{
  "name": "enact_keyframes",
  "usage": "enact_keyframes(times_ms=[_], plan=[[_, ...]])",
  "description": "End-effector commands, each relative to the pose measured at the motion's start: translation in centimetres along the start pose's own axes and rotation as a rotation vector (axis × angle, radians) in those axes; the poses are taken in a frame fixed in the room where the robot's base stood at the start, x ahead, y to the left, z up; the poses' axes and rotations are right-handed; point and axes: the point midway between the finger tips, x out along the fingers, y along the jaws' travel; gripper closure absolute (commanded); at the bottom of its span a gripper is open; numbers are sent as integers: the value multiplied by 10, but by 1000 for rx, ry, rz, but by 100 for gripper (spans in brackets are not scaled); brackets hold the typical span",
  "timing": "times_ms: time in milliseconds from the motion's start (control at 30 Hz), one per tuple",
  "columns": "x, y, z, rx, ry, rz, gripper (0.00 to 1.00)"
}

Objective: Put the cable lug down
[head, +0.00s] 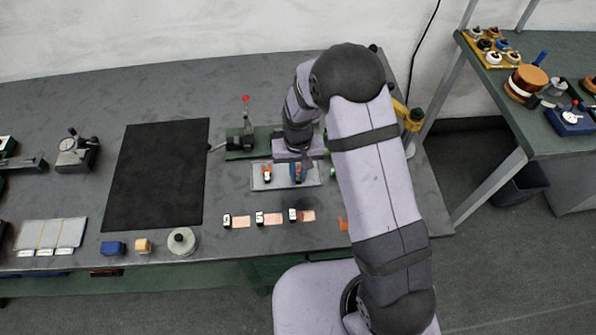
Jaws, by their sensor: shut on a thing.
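My gripper (306,162) hangs at the end of my folded arm, low over the back right part of a pale grey tray (258,183). It is shut on the cable lug; the lug itself is too small and too covered by the gripper to make out. An orange and white piece (267,173) lies in the tray's left part. A blue and orange piece (298,174) lies in its right part, just below the gripper. I cannot tell whether the gripper touches it.
Several copper foil strips (307,215) with black and white blocks lie along the front edge. A green-based device (239,143) stands behind the tray. A black mat (155,175) lies left, with a round grey piece (182,241) before it. A side bench (560,120) stands right.

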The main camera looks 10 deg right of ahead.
Motion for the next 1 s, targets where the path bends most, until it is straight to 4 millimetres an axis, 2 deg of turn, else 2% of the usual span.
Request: enact_keyframes(times_ms=[433,467,500,533,1000], plan=[[6,0,0,0,0,0,100],[5,0,0,0,0,0,80],[4,0,0,0,0,0,71],[4,0,0,0,0,0,69],[-3,0,-1,0,3,-1,69]])
